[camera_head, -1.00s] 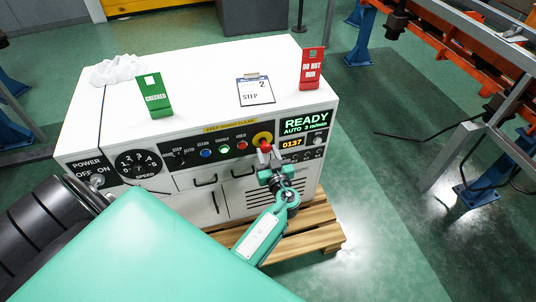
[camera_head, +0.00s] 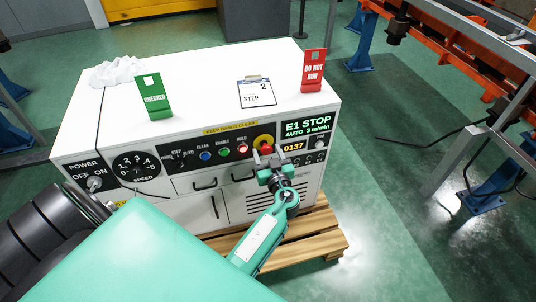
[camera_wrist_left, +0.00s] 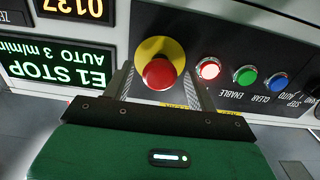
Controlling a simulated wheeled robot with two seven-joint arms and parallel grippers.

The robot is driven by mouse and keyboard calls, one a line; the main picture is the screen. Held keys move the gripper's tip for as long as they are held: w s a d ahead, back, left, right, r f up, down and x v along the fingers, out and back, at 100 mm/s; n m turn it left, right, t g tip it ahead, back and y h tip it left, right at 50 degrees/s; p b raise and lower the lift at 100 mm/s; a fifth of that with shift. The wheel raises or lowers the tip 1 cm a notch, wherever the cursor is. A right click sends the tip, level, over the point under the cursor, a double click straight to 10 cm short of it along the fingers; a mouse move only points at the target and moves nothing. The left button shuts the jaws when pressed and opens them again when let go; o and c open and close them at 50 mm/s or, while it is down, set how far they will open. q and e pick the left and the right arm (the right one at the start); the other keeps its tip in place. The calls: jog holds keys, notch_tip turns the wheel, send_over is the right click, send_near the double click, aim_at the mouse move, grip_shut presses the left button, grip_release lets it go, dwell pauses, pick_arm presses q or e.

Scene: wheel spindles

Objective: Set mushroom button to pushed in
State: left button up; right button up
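The red mushroom button (camera_head: 266,149) sits on a yellow round plate (camera_head: 263,140) at the right of the white machine's front panel. In the left wrist view, the red button (camera_wrist_left: 161,73) stands between my two fingers, with a gap on each side. My left gripper (camera_head: 267,156) is open and empty, right in front of the button. How deep the button sits is hard to tell from these views. The display (camera_head: 307,128) reads "E1 STOP, AUTO 3 m/min". My right gripper is not in view.
Beside the button are a lit red hold lamp (camera_wrist_left: 209,69), a green button (camera_wrist_left: 245,76) and a blue button (camera_wrist_left: 276,82). A power switch (camera_head: 95,183) and speed dial (camera_head: 136,165) are farther left. Signs stand on the machine top. A wooden pallet (camera_head: 318,240) lies below.

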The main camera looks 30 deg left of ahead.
pick_arm(q)
jog(key=shift+s+d, duration=0.1)
jog(key=shift+s+d+f, duration=0.1)
jog(key=shift+s+d, duration=0.05)
jog(key=shift+d, duration=0.1)
jog(key=b+v, duration=0.2)
jog(key=v, duration=1.1)
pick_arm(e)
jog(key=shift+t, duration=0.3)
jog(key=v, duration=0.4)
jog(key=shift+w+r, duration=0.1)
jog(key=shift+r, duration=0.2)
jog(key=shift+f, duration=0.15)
